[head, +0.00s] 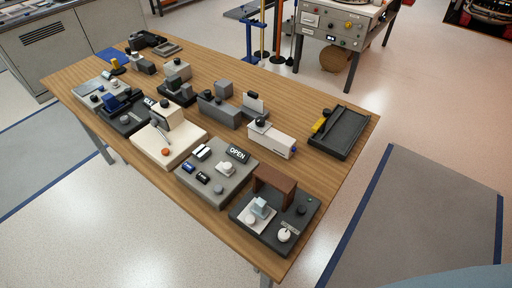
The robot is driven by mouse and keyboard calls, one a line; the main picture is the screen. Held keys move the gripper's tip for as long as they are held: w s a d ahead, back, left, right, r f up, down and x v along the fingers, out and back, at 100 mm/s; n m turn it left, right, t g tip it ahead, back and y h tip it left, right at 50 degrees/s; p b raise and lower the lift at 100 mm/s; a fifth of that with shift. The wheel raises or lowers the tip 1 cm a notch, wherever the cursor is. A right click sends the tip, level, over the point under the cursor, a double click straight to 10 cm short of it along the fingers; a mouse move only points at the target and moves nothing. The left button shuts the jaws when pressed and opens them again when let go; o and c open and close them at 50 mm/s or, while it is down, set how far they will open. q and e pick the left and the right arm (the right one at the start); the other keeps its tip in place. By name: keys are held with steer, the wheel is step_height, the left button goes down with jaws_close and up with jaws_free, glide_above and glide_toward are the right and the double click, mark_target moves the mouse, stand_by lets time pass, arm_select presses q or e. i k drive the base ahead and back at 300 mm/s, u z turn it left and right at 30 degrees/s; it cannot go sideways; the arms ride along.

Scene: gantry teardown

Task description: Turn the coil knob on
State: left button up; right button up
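A dark base plate (268,243) stands at the near right corner of the wooden table. It carries a round white knob (285,235) with a small label behind it, which I cannot read. This may be the coil knob; its setting is too small to tell. A black knob (301,210), a small green light (309,200), a brown block (274,184) and a light blue block (261,207) on a pale plate are also on it. Neither gripper is in view.
The wooden table (345,118) holds several other fixtures. A grey panel (216,183) with an "OPEN" sign is left of the dark base. A black tray (343,133) with a yellow part lies at the right edge. Floor right of the table is clear.

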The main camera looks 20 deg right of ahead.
mark_target(284, 235)
steer(key=u, duration=0.3)
steer(key=k, duration=0.5)
steer(key=z, duration=0.3)
